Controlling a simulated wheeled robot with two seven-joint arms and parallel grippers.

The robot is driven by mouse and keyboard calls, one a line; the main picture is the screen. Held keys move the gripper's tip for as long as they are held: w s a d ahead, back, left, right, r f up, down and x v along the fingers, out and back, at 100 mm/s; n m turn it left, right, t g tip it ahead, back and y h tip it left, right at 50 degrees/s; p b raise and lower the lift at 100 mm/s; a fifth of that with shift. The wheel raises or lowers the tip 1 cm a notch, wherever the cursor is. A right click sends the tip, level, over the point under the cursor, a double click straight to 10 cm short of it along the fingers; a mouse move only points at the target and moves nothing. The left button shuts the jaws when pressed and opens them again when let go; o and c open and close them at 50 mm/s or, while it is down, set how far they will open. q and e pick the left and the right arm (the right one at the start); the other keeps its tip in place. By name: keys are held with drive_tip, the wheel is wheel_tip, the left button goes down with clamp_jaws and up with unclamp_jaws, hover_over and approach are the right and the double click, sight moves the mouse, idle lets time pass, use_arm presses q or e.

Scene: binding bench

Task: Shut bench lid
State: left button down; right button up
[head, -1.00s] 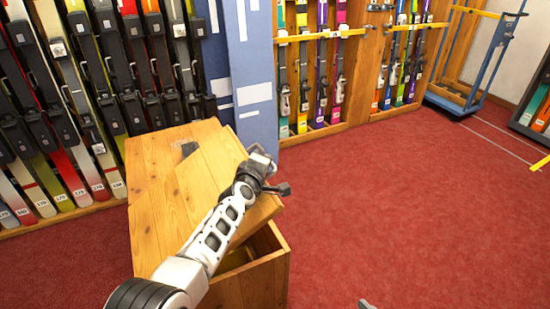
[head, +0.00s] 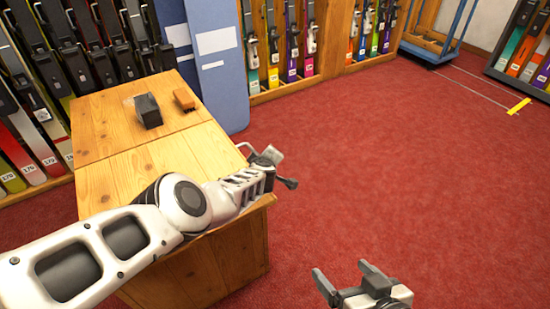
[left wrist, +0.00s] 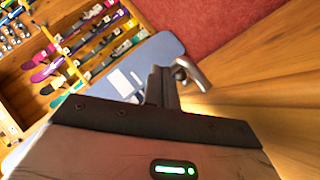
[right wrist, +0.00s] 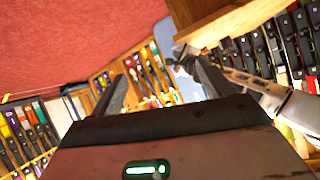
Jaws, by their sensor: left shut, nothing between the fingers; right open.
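The wooden bench lid (head: 140,168) lies about level with the fixed rear part of the bench top (head: 95,125). No opening shows along the visible right front edge, above the bench box (head: 205,272); my left arm hides much of the near side. My left gripper (head: 268,165) is shut and empty at the lid's right edge; I cannot tell whether it touches. The left wrist view shows its closed fingers (left wrist: 163,86) beside a wooden surface. My right gripper (head: 345,276) is open and empty, low to the right of the bench, apart from it.
A dark grey block (head: 148,110) and an orange-brown brush-like item (head: 184,99) rest on the rear top. Ski racks (head: 290,50) line the walls, with a blue cart (head: 430,48) farther right.

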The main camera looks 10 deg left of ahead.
use_arm(q)
drive_tip(key=shift+s+f, duration=0.3)
drive_tip(key=shift+f, duration=0.4)
use_arm(e)
drive_tip(key=shift+s, duration=0.1)
use_arm(q)
drive_tip(key=r+p, duration=0.2)
drive_tip(key=p, duration=0.1)
drive_tip(key=s+r+p, duration=0.1)
drive_tip(key=r+p, duration=0.4)
drive_tip(key=p, duration=0.1)
drive_tip(key=shift+s+d+r+p, duration=0.15)
drive_tip(key=shift+s+r+p, duration=0.15)
drive_tip(key=shift+p, duration=0.05)
drive_tip(key=s+d+r+p, duration=0.2)
drive_tip(key=s+r+p, duration=0.2)
drive_tip(key=p, duration=0.4)
drive_tip(key=shift+s+d+r, duration=0.25)
drive_tip(key=shift+s+r, duration=0.05)
use_arm(e)
drive_tip(key=s+d+r+m+h, duration=0.1)
drive_tip(key=d+r, duration=0.3)
drive_tip(key=r, duration=1)
drive_tip(key=shift+s+t+h, duration=0.3)
drive_tip(key=shift+h, duration=0.2)
